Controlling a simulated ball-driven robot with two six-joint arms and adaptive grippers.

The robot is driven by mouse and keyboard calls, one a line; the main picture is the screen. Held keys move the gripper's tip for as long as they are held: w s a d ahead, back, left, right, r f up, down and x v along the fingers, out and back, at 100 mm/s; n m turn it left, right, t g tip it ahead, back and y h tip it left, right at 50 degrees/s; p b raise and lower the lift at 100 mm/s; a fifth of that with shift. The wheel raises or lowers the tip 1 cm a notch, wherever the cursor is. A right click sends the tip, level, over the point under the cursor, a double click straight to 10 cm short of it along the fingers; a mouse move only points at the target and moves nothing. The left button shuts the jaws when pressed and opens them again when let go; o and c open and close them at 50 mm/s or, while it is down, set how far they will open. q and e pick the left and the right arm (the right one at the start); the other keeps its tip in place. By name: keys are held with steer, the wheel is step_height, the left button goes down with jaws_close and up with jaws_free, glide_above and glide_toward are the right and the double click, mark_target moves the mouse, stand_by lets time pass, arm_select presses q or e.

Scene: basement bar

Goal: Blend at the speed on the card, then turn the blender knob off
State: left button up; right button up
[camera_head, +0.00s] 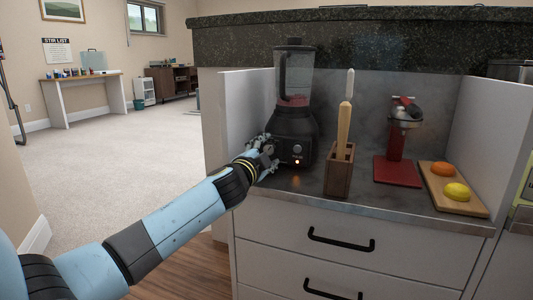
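The blender stands upright on the counter, with a clear jar (296,75) holding a little reddish content at its bottom. No speed card can be made out for certain; a far wall sign (56,50) has small text. My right gripper is out of view.
A wooden block with utensils (339,178) stands right of the blender. Further right are a red juicer press (397,168) and a cutting board (447,200) with orange and yellow fruit. White panels flank the counter (380,208); drawers with black handles lie below.

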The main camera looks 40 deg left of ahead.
arm_select(q)
steer(key=v, duration=1.2)
stand_by(0.3)
